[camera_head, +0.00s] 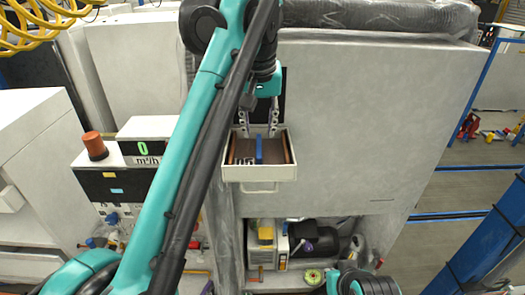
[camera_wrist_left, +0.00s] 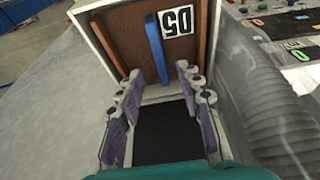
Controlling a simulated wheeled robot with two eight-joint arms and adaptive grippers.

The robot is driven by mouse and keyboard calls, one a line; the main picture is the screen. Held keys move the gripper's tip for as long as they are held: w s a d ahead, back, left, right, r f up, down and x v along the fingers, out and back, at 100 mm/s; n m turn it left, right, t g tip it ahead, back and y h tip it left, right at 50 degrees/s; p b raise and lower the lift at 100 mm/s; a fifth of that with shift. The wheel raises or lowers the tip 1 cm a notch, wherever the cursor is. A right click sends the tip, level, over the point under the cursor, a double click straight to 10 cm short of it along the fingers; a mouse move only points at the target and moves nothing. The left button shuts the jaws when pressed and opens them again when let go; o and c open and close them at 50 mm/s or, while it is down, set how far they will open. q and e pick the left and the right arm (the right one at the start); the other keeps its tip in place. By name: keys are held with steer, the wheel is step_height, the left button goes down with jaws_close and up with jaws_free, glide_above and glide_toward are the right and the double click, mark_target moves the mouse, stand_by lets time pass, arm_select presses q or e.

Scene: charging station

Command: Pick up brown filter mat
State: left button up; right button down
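An open white drawer (camera_head: 260,173) holds thin brown upright pieces that look like brown filter mats, one along the left wall (camera_head: 232,150) and one along the right wall (camera_head: 288,149). In the left wrist view they show at the left (camera_wrist_left: 112,45) and right (camera_wrist_left: 205,30). A blue upright strip (camera_wrist_left: 158,50) stands between them, beside a "05" label (camera_wrist_left: 177,20). My left gripper (camera_head: 258,131) is open and empty at the drawer's back edge, its fingers (camera_wrist_left: 160,72) pointing into the drawer.
A grey cabinet wall (camera_head: 350,120) surrounds the drawer. Below is an open bay with a yellow-topped device (camera_head: 265,234) and a dark cylinder (camera_head: 320,240). At left are a display box (camera_head: 150,140) and an orange-brown cylinder (camera_head: 95,146). My left arm hides part of the left side.

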mark_target(259, 145)
arm_select(q)
steer(key=shift+s+a+f, duration=0.1)
steer(key=shift+a+f, duration=0.15)
steer(key=shift+f, duration=0.25)
steer(key=shift+s+a+f, duration=0.1)
steer(key=shift+a+f, duration=0.1)
steer(key=shift+f, duration=0.25)
steer(key=w+f, duration=0.1)
steer(key=w+d+f, duration=0.1)
steer(key=f, duration=0.1)
steer(key=shift+d+f, duration=0.1)
steer(key=shift+d, duration=0.1)
steer(key=shift+s+a, duration=0.35)
steer(key=shift+a, duration=0.1)
steer(key=c, duration=0.6)
steer(key=shift+w+d, duration=0.1)
steer(key=shift+d, duration=0.1)
jaws_close()
